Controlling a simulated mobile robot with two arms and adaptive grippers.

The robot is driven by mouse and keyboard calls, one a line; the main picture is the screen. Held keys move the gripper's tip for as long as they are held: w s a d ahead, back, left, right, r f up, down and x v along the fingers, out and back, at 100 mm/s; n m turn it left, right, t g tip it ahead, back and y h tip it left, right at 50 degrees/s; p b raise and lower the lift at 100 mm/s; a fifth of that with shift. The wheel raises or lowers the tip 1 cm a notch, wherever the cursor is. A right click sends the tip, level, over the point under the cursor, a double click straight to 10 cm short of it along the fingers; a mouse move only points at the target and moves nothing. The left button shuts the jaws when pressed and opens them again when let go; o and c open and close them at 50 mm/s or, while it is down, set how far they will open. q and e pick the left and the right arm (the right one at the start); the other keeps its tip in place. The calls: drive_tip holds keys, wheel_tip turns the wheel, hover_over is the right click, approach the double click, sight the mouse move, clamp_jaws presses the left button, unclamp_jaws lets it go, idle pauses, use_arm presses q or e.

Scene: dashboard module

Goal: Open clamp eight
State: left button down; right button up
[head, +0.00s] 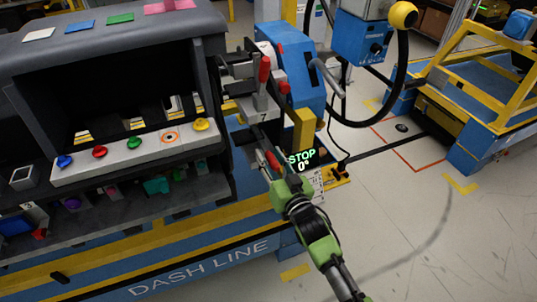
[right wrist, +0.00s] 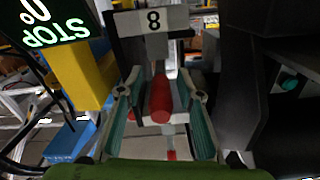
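Clamp eight shows in the right wrist view with its upside-down "8" label (right wrist: 153,20) on a grey block. Its red handle (right wrist: 160,100) points toward the camera, between the two teal-padded fingers of my right gripper (right wrist: 162,82). The fingers stand apart with a gap visible on both sides of the handle. In the head view my right gripper (head: 272,168) is at the red handle (head: 273,159), low on the dashboard module's right end, and hides much of the clamp. My left gripper is not in view.
Clamp seven (head: 262,105) with an upright red handle (head: 264,70) is just above. A yellow post (head: 303,128) and a display reading "STOP 0°" (head: 301,159) stand close to the right. The black dashboard module (head: 110,45) fills the left. Open floor (head: 400,230) lies to the right.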

drive_tip(key=shift+w+a, duration=0.2)
drive_tip(key=shift+w, duration=0.3)
